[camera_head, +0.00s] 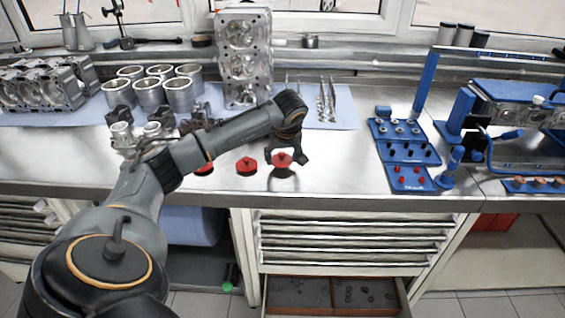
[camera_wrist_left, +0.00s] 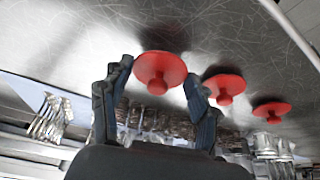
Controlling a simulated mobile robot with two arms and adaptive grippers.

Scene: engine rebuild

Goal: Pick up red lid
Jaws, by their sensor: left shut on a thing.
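Three red lids lie in a row near the front edge of the steel worktop, each a round disc with a small knob. The rightmost red lid (camera_head: 283,160) is between the fingers of my left gripper (camera_head: 286,156). In the left wrist view this red lid (camera_wrist_left: 160,68) shows between the fingertips of my left gripper (camera_wrist_left: 157,74), which is shut on it. I cannot tell whether it is clear of the worktop. The middle red lid (camera_head: 247,166) and the left red lid (camera_head: 204,169) lie to its left, the latter partly hidden by my arm. My right gripper is not in view.
An engine block (camera_head: 243,60), metal cylinders (camera_head: 150,95) and small tools (camera_head: 326,100) stand behind on a blue mat. A blue tool tray (camera_head: 405,178) is to the right. An open drawer (camera_head: 335,282) juts out below. Bare worktop lies right of the gripper.

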